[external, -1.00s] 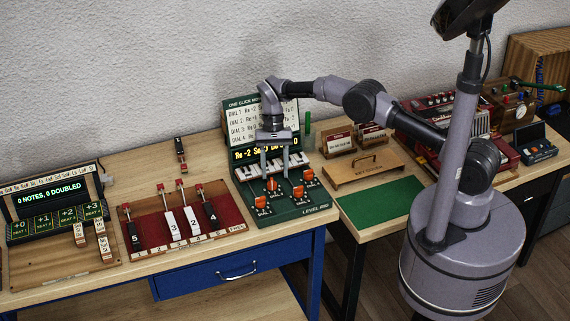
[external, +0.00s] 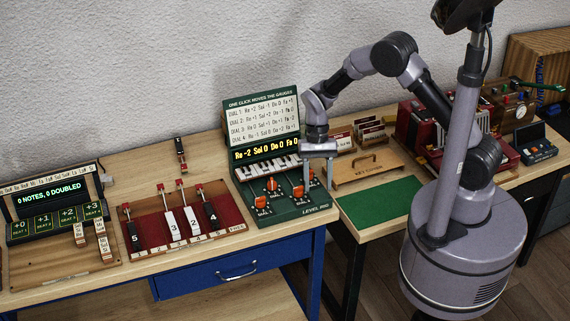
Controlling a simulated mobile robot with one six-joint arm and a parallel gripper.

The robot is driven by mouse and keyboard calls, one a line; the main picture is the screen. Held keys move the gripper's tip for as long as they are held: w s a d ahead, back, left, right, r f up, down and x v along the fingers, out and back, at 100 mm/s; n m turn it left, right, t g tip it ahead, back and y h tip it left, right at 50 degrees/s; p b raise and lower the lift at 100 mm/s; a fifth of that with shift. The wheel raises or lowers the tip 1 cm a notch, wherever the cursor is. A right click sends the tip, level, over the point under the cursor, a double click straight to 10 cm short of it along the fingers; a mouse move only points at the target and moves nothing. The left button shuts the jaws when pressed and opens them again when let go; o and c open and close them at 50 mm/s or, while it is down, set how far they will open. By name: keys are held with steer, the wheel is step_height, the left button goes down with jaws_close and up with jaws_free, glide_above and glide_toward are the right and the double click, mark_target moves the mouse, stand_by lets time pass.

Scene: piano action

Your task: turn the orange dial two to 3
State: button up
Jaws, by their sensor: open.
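The green dial console (external: 322,209) stands on the wooden bench with several orange dials on its sloped front. A front-left dial (external: 261,202), a back-left dial (external: 272,184) and a front-right dial (external: 298,192) are visible. The back-right dial (external: 309,176) is partly hidden by a finger of my gripper. The small labels are too blurred for me to tell surely which is dial two. The display (external: 265,149) reads about "Re -2 Sol 0 Do 0 Fa 0". My gripper (external: 319,183) points down, open and empty, at the console's right edge.
A white rule card (external: 262,118) stands above the display, with piano keys (external: 268,167) below it. A red board with numbered levers (external: 188,222) lies to the left.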

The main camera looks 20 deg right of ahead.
mark_target(272, 180)
steer(key=w+a+r+t, duration=0.1)
steer(key=w+a+r, duration=0.2)
steer(key=w+r, duration=0.1)
steer(key=w+a+r+t+h, duration=0.1)
steer(key=w+a+r, duration=0.2)
steer(key=w+r, duration=0.1)
steer(key=w+a+r+t+p, duration=0.1)
steer(key=w+a+r+t, duration=0.1)
steer(key=w+a+r, duration=0.2)
step_height(272, 180, down, 17)
steer(key=b, duration=0.4)
steer(key=shift+w, duration=0.1)
jaws_close()
